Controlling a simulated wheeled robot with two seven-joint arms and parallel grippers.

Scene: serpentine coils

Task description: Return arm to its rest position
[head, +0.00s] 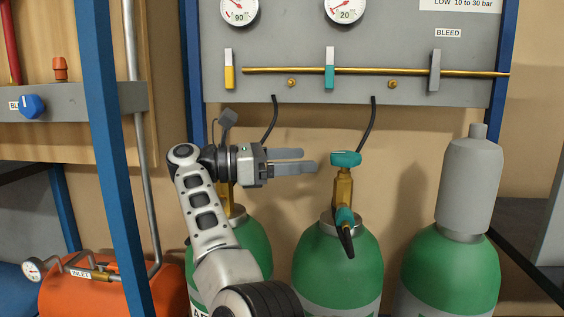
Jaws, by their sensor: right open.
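My right gripper (301,161) is in the head view, left of the middle, with its fingers pointing right. It is open, with nothing between its fingers. Its fingertips are a short way left of the teal valve knob (345,159) on the middle green cylinder (338,264) and look apart from it, though the depth between them is hard to tell. My right arm covers part of the left green cylinder (253,244) and its brass valve. My left gripper is not in the view.
A grey panel with gauges (344,8), a brass pipe (385,71) and yellow, teal and grey handles is above. A capped green cylinder (452,268) stands right. A blue post (108,140) and an orange tank (80,295) are left. Thin black hoses hang from the panel.

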